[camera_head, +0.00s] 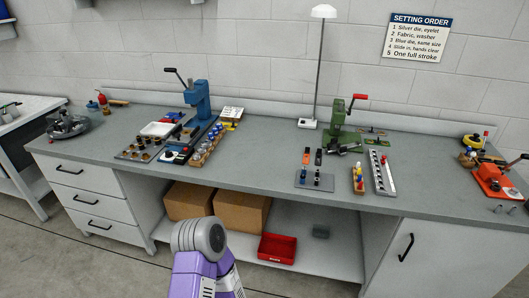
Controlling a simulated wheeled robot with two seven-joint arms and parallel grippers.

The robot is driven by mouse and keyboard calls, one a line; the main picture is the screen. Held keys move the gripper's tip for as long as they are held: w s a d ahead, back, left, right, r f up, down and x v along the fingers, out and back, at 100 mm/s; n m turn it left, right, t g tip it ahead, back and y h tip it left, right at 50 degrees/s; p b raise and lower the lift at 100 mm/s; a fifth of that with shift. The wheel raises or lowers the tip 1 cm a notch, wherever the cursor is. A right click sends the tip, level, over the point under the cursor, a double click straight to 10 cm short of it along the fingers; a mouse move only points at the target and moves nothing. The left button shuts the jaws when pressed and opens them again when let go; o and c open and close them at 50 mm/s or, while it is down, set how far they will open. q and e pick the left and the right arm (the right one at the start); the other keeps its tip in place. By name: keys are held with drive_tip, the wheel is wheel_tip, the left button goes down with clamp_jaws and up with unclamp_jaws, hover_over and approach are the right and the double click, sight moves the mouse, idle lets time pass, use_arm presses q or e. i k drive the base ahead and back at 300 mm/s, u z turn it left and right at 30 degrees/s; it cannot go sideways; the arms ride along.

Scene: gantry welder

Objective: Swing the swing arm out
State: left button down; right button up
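A green hand press (337,125) with a red handle (360,97) stands at the middle right of the workbench. A dark, short arm-like piece (348,149) lies low at its front; I cannot tell for sure whether it is the swing arm. A blue press (199,103) with a dark lever stands left of the middle, and no swing arm can be clearly told on it. One of my purple arms, with a round grey joint (200,238), shows at the bottom, in front of the bench. No gripper fingers are in view.
Trays of small parts (315,181) lie before the green press, beside a narrow grey rack (381,173). A lamp (323,12) stands behind. An orange tool (493,180) is at the right. Boxes (242,210) and a red bin (277,248) sit below.

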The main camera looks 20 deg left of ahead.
sight(334, 147)
drive_tip(key=u, duration=3.3)
drive_tip(key=i, duration=0.1)
drive_tip(key=z, duration=2.05)
drive_tip(key=i, duration=0.95)
drive_tip(key=z, duration=0.35)
